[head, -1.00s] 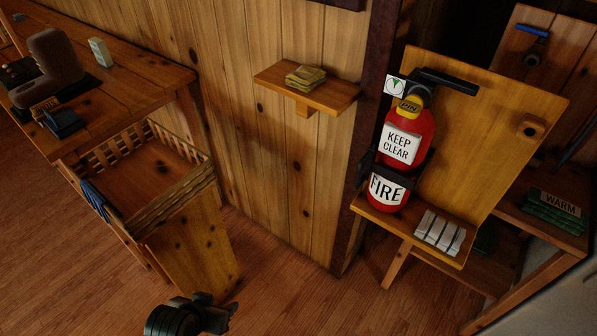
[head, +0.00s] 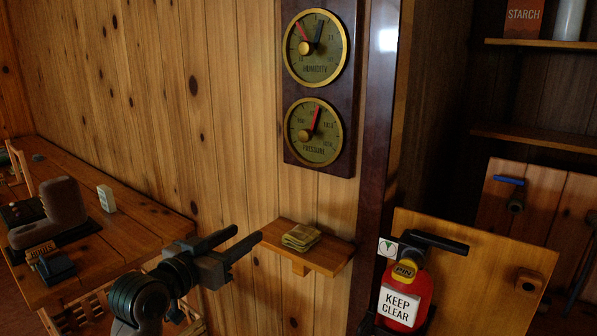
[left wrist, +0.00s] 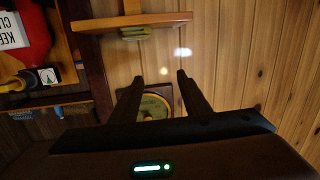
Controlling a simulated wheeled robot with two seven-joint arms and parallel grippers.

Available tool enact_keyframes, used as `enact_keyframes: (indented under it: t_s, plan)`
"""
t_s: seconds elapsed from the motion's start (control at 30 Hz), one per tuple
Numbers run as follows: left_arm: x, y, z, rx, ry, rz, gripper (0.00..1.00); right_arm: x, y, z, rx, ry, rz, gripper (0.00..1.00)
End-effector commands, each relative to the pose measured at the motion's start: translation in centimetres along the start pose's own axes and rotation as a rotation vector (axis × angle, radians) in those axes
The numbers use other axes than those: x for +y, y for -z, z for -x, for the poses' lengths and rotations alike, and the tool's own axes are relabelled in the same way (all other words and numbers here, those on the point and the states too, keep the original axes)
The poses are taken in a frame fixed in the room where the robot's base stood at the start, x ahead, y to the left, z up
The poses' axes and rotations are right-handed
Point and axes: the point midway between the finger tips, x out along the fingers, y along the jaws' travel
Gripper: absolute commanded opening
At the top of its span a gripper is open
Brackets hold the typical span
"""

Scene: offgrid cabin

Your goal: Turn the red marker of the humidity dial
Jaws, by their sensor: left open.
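The humidity dial (head: 330,62) is the upper of two round brass-rimmed gauges on a dark board on the wall. Its red marker (head: 301,31) points up and left from a brass knob (head: 305,47); a dark hand (head: 319,30) points up and slightly right. My left gripper (head: 247,235) is open and empty, below and left of the dial, apart from it. In the left wrist view, the gripper (left wrist: 160,78) shows both fingers spread, with part of one gauge (left wrist: 155,105) behind them; its label is unreadable. My right gripper is out of view.
The pressure dial (head: 330,136) hangs just below. A small shelf (head: 330,256) with folded cloth (head: 301,237) juts out beneath it, close to my left gripper. A fire extinguisher (head: 421,285) stands lower right. A wooden bench (head: 90,250) lies left. The wall left of the dials is clear.

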Motion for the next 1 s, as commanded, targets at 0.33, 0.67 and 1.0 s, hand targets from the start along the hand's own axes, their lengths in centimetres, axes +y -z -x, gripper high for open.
enact_keyframes:
  t_s: [0.33, 0.67, 1.0]
  plan:
    - [2.3, 21.5, 0.1, 0.356, -0.135, -0.069, 0.43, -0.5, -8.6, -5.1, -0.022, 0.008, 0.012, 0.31]
    - [4.0, 29.6, 2.0, 0.492, -0.198, -0.097, 0.43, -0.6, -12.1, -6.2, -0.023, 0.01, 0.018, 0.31]
    - [4.0, 29.6, 2.0, 0.493, -0.198, -0.097, 0.43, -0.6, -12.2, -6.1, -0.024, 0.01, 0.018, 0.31]
